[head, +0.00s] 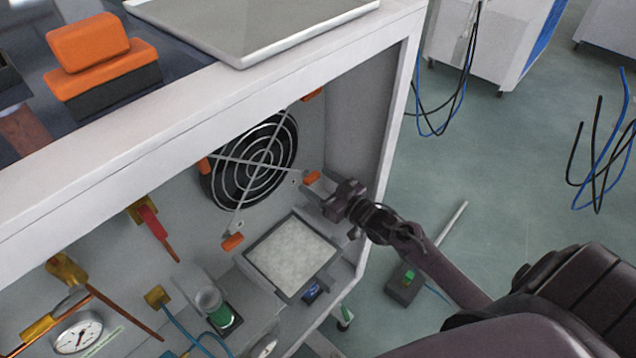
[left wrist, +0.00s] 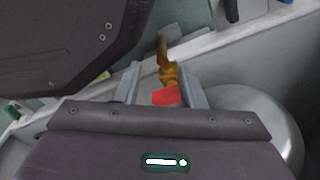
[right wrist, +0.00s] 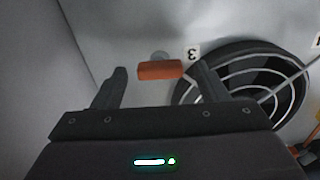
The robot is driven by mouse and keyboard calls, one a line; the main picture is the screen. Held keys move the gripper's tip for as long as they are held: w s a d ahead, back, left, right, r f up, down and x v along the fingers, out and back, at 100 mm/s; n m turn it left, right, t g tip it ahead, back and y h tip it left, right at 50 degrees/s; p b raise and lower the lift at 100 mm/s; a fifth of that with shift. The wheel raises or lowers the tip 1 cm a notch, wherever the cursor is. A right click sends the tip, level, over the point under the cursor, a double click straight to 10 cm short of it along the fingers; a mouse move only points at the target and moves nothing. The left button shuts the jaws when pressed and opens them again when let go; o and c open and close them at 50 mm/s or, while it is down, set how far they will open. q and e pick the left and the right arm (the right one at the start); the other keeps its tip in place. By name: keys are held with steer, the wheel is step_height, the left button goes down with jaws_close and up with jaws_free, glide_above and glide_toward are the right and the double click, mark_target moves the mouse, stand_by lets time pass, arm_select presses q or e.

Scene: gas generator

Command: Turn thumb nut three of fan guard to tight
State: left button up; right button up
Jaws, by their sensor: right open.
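The fan guard (head: 262,160) is a round wire grille over a black fan on the cabinet's back panel, with orange thumb nuts around it. Thumb nut three (head: 312,178) is the orange bar at its right; in the right wrist view thumb nut three (right wrist: 160,70) lies about level beside a label "3" (right wrist: 193,53). My right gripper (head: 322,192) is open, and its fingers (right wrist: 160,85) stand on either side of the nut with visible gaps. My left gripper (left wrist: 160,90) shows only in its wrist view, with fingers apart; a red and brass part (left wrist: 166,94) shows between them.
The cabinet's right side wall (head: 365,115) is close to my right gripper. Below the fan are a white-topped square box (head: 292,258) and a green cylinder (head: 212,305). Other thumb nuts (head: 233,241) sit around the guard. A red-handled valve (head: 152,222) is further left.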

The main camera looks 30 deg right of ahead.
steer(key=shift+w, duration=0.2)
steer(key=shift+c, duration=0.2)
steer(key=c, duration=0.9)
steer(key=shift+c, duration=0.2)
